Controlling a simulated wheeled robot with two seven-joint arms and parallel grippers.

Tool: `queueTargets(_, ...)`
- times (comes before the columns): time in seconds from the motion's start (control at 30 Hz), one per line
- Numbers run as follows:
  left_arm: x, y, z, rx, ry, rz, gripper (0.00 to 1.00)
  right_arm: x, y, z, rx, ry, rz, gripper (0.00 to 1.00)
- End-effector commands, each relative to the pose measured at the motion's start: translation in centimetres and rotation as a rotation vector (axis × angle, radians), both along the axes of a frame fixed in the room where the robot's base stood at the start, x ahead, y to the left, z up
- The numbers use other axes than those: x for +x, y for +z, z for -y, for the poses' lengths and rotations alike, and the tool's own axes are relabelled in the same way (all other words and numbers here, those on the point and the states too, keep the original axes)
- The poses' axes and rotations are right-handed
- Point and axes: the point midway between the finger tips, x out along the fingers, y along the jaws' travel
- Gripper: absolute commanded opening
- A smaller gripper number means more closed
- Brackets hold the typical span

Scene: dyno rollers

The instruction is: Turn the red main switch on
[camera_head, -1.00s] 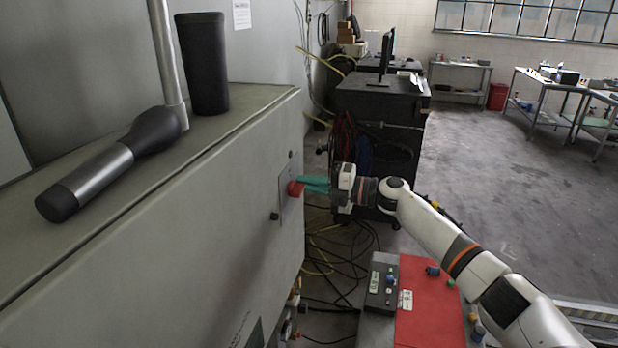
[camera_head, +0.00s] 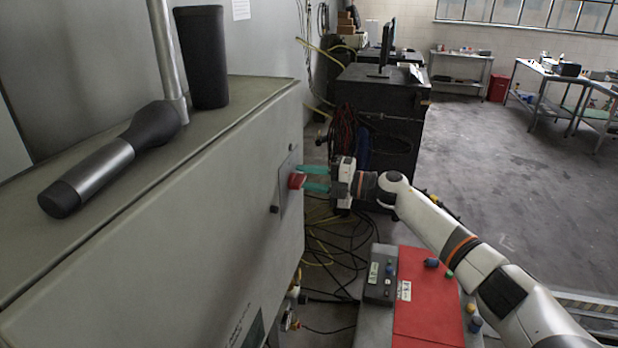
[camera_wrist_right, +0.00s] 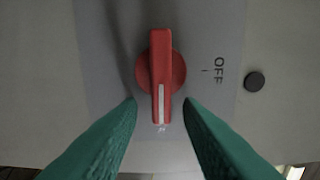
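The red main switch (camera_head: 296,181) is a rotary knob on a plate on the grey cabinet's side. In the right wrist view the red switch (camera_wrist_right: 161,72) has its white line pointing down, toward a small label too faint to read. The "OFF" label (camera_wrist_right: 218,70) is right of the knob, away from the line. My right gripper (camera_head: 305,179) is at the switch; its green fingers are apart. In the wrist view the fingertips of my right gripper (camera_wrist_right: 160,103) are on either side of the knob's lower end, with gaps showing. My left gripper is out of view.
The grey cabinet (camera_head: 200,220) fills the left, with a dark cylinder (camera_head: 202,58) and a handle-like part (camera_head: 95,172) on top. A red panel box (camera_head: 428,300) stands below my right arm. Cables lie on the floor behind. A small dark button (camera_wrist_right: 254,81) is right of "OFF".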

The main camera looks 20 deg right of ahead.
Motion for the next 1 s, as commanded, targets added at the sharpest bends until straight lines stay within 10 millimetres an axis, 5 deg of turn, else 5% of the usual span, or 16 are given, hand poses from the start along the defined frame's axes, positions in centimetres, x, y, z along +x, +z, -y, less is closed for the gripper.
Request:
queueTargets(0.37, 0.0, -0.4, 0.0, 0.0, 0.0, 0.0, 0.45, -0.4, -0.2, 0.6, -0.001, 0.0, 0.002, 0.33)
queueTargets(1.0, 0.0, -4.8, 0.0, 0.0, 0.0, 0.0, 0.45, -6.4, -0.3, 9.6, -0.001, 0.0, -0.001, 0.33)
